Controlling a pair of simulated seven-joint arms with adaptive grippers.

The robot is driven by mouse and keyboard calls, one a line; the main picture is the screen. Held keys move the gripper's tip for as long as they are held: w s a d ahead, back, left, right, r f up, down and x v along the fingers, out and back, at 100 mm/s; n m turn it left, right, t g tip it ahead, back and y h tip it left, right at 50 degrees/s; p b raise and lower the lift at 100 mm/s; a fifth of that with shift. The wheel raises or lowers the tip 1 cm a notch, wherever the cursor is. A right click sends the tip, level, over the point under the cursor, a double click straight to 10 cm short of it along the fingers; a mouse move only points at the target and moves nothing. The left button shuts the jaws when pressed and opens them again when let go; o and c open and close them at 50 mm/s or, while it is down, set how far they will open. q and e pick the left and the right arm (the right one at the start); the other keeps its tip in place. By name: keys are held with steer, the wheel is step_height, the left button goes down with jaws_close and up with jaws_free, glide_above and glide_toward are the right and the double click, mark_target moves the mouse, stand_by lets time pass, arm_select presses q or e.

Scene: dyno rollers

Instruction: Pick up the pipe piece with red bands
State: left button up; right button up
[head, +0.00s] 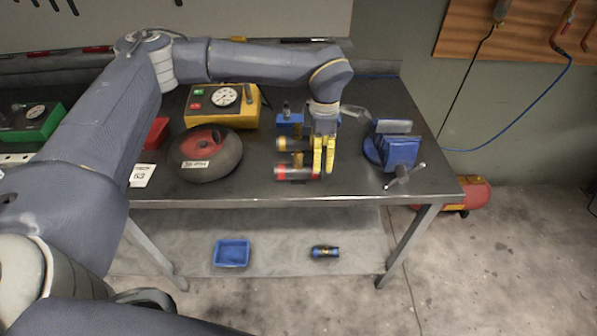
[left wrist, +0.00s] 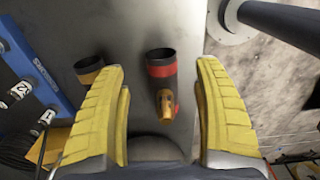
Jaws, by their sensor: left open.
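The pipe piece with red bands (head: 293,173) lies on the dark bench top near its front edge. In the left wrist view the black and red pipe piece (left wrist: 161,70) shows between my fingers, with a small yellow part at its lower end. My left gripper (head: 324,170) is open above the bench, at the right end of the red-banded piece. In the left wrist view the yellow fingers of my left gripper (left wrist: 160,90) are wide apart and do not touch the piece. A yellow-banded pipe piece (head: 290,144) lies just behind it. My right gripper is not in view.
A blue vise (head: 396,150) stands right of the gripper. A round dark roller (head: 205,155) and a yellow gauge box (head: 222,106) stand to the left. A blue block (head: 289,121) is behind. The lower shelf holds a blue tray (head: 231,253) and a blue-banded pipe piece (head: 324,252).

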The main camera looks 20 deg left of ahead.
arm_select(q)
steer(key=shift+d+f, duration=0.1)
steer(key=shift+f, duration=3.3)
steer(key=shift+c, duration=0.6)
jaws_close()
